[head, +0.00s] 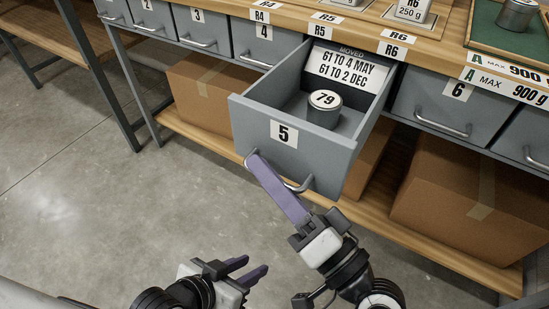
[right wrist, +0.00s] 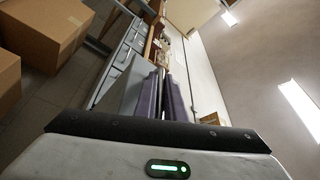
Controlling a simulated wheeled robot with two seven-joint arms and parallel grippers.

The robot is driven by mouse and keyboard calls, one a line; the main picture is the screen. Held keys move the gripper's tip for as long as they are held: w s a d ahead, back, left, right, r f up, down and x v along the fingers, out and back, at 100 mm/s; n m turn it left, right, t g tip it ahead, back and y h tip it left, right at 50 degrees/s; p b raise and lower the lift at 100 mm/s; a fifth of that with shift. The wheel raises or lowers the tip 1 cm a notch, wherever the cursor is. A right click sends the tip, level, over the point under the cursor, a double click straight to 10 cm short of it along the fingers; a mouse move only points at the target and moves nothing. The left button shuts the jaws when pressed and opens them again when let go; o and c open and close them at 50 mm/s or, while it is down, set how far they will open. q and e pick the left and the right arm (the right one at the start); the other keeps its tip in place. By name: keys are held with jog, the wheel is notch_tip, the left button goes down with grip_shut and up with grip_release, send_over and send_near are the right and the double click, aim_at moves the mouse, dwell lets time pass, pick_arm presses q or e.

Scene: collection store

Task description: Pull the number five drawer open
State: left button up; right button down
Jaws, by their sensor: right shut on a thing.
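The number five drawer (head: 290,146) is a grey box pulled well out from the bench in the head view. Inside it stand a round tin marked 79 (head: 324,106) and a white card (head: 346,68) reading "MOVED, 61 to 4 May, 61 to 2 Dec". My right gripper (head: 252,160) has its purple fingers shut on the drawer's metal handle (head: 299,187), at its left end. Its fingers (right wrist: 167,95) also show in the right wrist view beside the grey drawer. My left gripper (head: 252,269) is low in the head view, with its fingers apart and empty.
Closed drawers, including number 4 (head: 253,43) and number 6 (head: 449,100), flank the open one. Cardboard boxes (head: 447,188) sit on the low shelf below. A green tray (head: 492,38) with a metal weight is at the upper right. The floor at left is clear.

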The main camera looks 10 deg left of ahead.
jog(key=shift+r, duration=0.1)
jog(key=c, duration=2.2)
grip_release()
jog(key=shift+o, duration=0.2)
